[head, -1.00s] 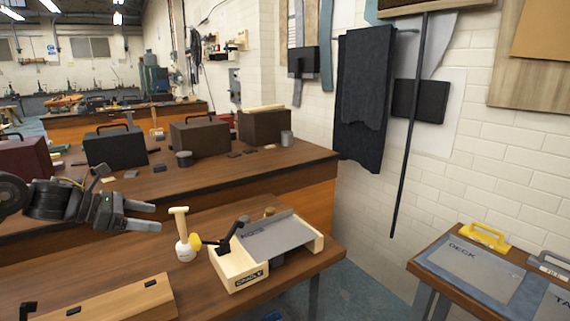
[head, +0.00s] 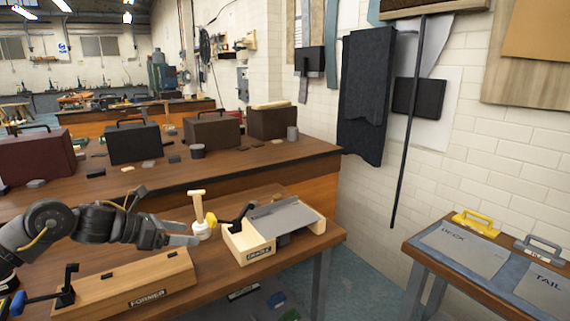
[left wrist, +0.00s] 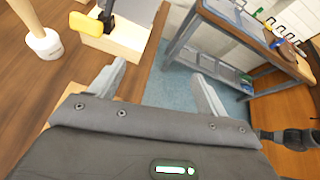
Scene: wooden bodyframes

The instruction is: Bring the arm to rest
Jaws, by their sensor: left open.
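My left gripper (head: 186,233) reaches in from the left in the head view, above the front bench and over the wooden former block (head: 130,284). It points right, towards the cradle (head: 272,230) and the white glue pot with a brush (head: 200,222). In the left wrist view its two fingers (left wrist: 158,88) stand wide apart with nothing between them. The cradle, with a grey plate on top, shows at the top of the left wrist view (left wrist: 122,40), and the pot stands at upper left (left wrist: 43,42). My right gripper is not in either view.
A long bench (head: 170,178) behind carries several cases. A side table at right holds a DECK panel (head: 462,247) and a TAIL panel (head: 545,285), with yellow (head: 475,224) and grey handled tools. A dark pole (head: 408,140) hangs before the brick wall. Blue floor lies between.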

